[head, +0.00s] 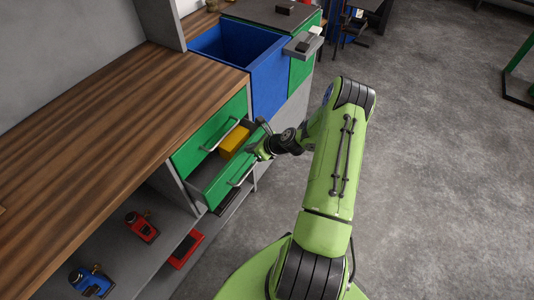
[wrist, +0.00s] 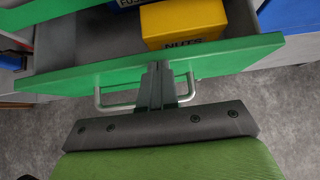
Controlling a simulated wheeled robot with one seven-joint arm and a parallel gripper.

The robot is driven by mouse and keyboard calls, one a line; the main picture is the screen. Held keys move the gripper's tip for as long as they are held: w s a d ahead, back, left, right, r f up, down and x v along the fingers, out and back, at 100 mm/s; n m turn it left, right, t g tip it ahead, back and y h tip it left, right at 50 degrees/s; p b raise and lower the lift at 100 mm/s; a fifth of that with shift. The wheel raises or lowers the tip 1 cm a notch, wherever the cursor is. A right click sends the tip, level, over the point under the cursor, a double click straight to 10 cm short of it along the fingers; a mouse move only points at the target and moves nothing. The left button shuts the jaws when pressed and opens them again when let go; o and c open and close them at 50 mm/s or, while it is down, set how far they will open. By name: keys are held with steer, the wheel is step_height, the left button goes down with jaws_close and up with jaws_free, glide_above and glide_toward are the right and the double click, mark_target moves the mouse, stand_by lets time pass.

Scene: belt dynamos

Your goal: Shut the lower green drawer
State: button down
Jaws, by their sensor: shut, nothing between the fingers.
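The lower green drawer (head: 222,188) stands pulled out of the cabinet under the wooden worktop. Its green front panel (wrist: 100,76) crosses the wrist view, with a metal bar handle (wrist: 187,97) below. A yellow box marked NUTS (wrist: 183,20) lies inside; it also shows in the head view (head: 235,139). Part of a blue box (wrist: 124,3) lies behind it. My gripper (head: 256,150) is shut and empty, at the outer side of the drawer front. In the wrist view its fingertips (wrist: 158,68) overlap the panel near the handle's middle; I cannot tell whether they touch.
The upper green drawer (head: 190,152) above looks shut. A blue open bin (head: 262,85) stands beyond the drawers. The wooden worktop (head: 100,120) is mostly bare. Red and blue tools (head: 143,226) sit on a lower grey shelf.

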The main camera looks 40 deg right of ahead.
steer(key=shift+w+a, duration=0.3)
steer(key=shift+w, duration=0.5)
steer(key=shift+w+a, duration=0.25)
steer(key=shift+w, duration=0.5)
steer(key=shift+w+a, duration=0.3)
steer(key=shift+w, duration=0.5)
steer(key=shift+f, duration=0.1)
